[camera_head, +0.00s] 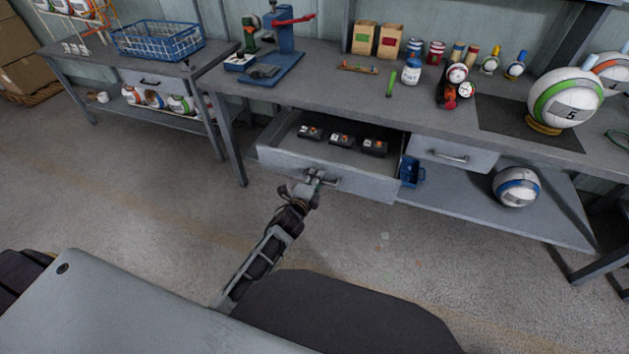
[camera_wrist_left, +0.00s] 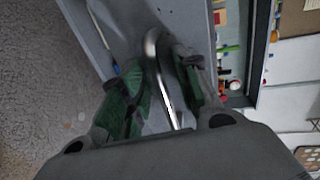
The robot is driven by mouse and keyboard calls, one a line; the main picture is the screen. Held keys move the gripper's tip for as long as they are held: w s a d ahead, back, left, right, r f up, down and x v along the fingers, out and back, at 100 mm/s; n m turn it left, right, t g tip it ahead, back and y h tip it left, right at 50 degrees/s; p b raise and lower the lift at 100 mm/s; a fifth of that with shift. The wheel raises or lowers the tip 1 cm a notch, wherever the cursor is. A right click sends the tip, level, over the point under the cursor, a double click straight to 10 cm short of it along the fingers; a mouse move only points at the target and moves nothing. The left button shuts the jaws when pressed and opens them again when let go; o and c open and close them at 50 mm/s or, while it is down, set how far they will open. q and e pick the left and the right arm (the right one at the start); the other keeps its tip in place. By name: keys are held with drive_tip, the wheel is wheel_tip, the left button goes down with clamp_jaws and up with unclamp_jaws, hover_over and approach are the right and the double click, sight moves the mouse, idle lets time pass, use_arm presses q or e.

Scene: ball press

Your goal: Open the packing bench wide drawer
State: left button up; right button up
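The packing bench (camera_head: 330,80) stands along the wall. Its wide drawer (camera_head: 375,187) is pulled out, and its inside shows from above with several small dark boxes (camera_head: 341,140) in it. My left gripper (camera_head: 316,176) is at the drawer front, at the bar handle. In the left wrist view the metal handle (camera_wrist_left: 165,75) runs between the two green-padded fingers of the gripper (camera_wrist_left: 160,100). The fingers look set around the bar, but whether both pads press on it is not clear. My right gripper is in neither view.
A narrower drawer (camera_head: 452,154) right of the wide one is shut. A ball (camera_head: 516,187) sits on the lower shelf (camera_head: 480,212). The floor before the bench is clear.

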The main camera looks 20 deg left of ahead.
use_arm(q)
drive_tip(key=shift+c, duration=0.4)
clamp_jaws()
drive_tip(key=shift+r+x, duration=0.15)
drive_tip(key=shift+x, duration=0.85)
drive_tip(key=shift+r+x, duration=0.15)
drive_tip(key=shift+x, duration=0.85)
drive_tip(key=shift+o, duration=0.4)
unclamp_jaws()
drive_tip(key=shift+r, duration=0.1)
drive_tip(key=v, duration=1.2)
